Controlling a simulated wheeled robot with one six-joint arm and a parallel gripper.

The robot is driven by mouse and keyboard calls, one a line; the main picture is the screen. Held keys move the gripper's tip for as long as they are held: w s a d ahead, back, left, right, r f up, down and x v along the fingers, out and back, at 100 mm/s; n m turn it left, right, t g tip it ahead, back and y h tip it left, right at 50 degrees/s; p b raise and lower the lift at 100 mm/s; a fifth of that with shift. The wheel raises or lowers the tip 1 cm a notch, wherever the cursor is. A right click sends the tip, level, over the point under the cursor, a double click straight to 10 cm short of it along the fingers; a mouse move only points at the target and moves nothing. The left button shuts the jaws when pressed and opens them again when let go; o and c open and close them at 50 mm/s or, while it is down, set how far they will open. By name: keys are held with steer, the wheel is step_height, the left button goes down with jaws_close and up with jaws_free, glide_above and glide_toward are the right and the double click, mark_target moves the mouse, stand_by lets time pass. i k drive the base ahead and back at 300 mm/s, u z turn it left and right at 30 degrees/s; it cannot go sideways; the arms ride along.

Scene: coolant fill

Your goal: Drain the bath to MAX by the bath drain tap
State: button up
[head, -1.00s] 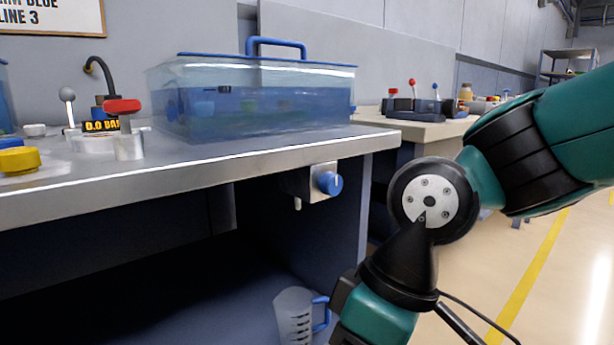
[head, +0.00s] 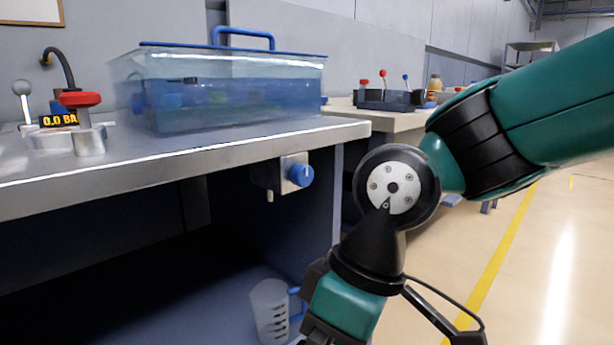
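The bath (head: 230,100) is a clear tank of blue liquid with a blue-rimmed lid and a blue handle, standing on the bench. A small dark mark (head: 191,80) shows on its front near the liquid line; its lettering is too small to read. The bath drain tap (head: 300,175) has a round blue knob on a grey block under the bench's front edge, with a short spout pointing down. A clear jug (head: 268,312) with a blue handle stands below that spout. My wrist is right of the jug at the bottom edge; my gripper's fingers are not visible.
The metal bench top (head: 225,150) carries a red-handled valve (head: 80,99), a digital display (head: 58,120) and a ball-topped lever (head: 22,88) at left. A second table (head: 400,119) with small levers stands behind. Open floor (head: 540,240) with a yellow line lies right.

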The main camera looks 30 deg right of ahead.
mark_target(301, 175)
steer(key=k, duration=0.5)
steer(key=z, duration=1.3)
steer(key=i, duration=0.2)
steer(key=u, duration=0.25)
